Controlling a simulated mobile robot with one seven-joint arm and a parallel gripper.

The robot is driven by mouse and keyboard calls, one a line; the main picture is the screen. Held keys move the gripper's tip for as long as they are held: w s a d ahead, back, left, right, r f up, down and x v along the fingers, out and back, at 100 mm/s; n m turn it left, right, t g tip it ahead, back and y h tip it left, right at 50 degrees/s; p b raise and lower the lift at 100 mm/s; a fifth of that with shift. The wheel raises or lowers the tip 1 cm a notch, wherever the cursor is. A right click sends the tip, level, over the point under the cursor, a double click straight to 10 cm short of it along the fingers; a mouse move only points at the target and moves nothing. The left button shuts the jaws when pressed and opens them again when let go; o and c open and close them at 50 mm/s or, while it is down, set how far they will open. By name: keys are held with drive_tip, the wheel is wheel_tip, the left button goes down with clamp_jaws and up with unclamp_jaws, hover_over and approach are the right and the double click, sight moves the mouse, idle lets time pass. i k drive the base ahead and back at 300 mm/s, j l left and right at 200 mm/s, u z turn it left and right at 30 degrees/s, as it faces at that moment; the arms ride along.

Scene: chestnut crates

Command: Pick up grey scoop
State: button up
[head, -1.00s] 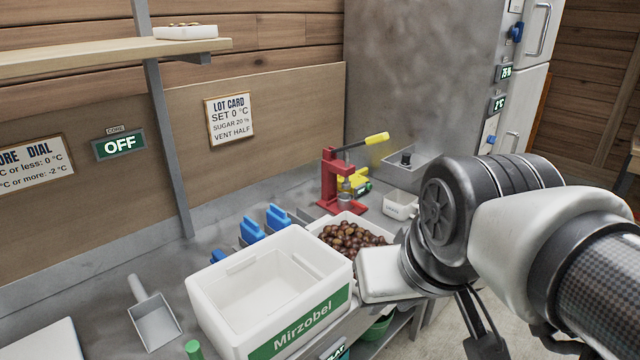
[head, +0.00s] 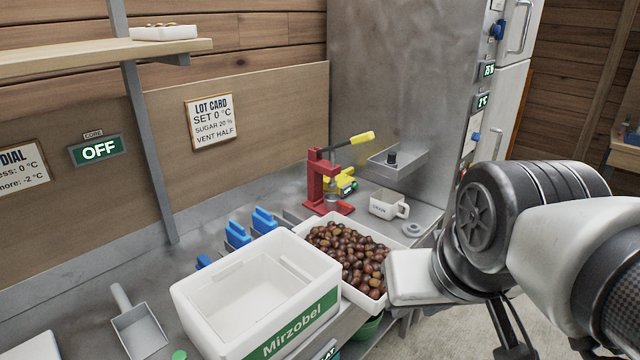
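The grey scoop (head: 138,331) lies on the metal counter at the lower left, its handle pointing up and slightly left in the picture. It stands apart from the white Mirzobel crate (head: 305,316), just left of it. Nothing covers the scoop. My arm comes in from the right, far from the scoop, with the crate and a white tray of chestnuts (head: 350,256) between them. The fingers of my gripper (head: 508,340) seem to be the dark parts at the bottom edge, partly cut off, and their opening cannot be made out.
Blue-handled tools (head: 238,233) lie behind the crate. A red press (head: 322,187) with a yellow-ended lever and a white mug (head: 388,205) stand farther back. A green-topped object (head: 179,355) is near the scoop. A shelf (head: 90,55) overhangs the upper left.

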sight(138, 329)
drive_tip(key=j+u, duration=0.1)
drive_tip(key=u, duration=1.55)
drive_tip(key=i+j+z, duration=0.15)
drive_tip(key=i, duration=0.35)
